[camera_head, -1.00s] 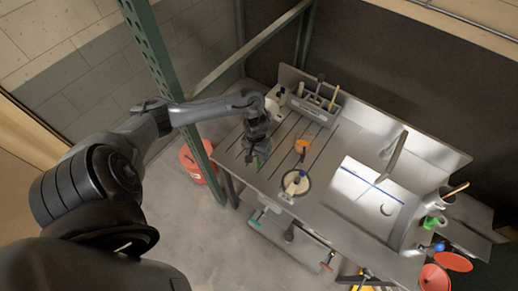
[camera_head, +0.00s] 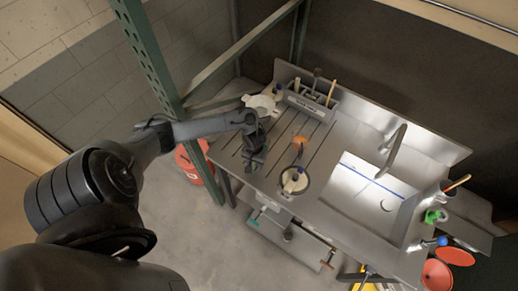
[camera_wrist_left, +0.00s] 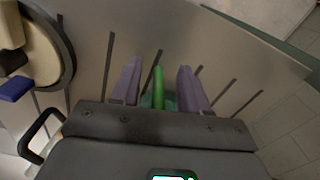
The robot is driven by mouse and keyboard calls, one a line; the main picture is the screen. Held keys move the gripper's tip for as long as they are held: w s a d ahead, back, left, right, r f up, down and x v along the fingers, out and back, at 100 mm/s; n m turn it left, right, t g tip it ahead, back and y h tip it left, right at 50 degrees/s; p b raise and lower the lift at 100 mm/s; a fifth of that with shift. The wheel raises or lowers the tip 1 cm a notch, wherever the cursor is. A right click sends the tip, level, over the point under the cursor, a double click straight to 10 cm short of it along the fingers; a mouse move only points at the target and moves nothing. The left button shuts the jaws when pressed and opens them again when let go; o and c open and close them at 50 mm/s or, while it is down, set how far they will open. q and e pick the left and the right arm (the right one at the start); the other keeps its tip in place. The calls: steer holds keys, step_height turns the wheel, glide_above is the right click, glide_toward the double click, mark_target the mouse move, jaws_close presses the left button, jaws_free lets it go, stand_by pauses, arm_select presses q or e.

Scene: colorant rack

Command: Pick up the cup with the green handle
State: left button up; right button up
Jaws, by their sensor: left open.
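In the left wrist view, a slim green handle (camera_wrist_left: 158,88) stands between the two purple fingers of my left gripper (camera_wrist_left: 158,84). The fingers are open, with gaps on both sides of the handle. A bit of teal at its base may be the cup's body, mostly hidden by the gripper. In the head view, my left gripper (camera_head: 254,164) is low over the left part of the metal counter (camera_head: 228,160) and hides the cup. My right gripper is not in view.
A dark-rimmed round pot (camera_head: 286,193) is close to the right of my gripper. The tool rack (camera_head: 309,106) and sink (camera_head: 368,190) are farther off. A green item (camera_head: 435,216) stands at the far right.

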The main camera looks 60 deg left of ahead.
arm_select(q)
steer(key=shift+f, duration=0.25)
steer(key=shift+c, duration=0.4)
jaws_close()
steer(key=shift+r, duration=0.2)
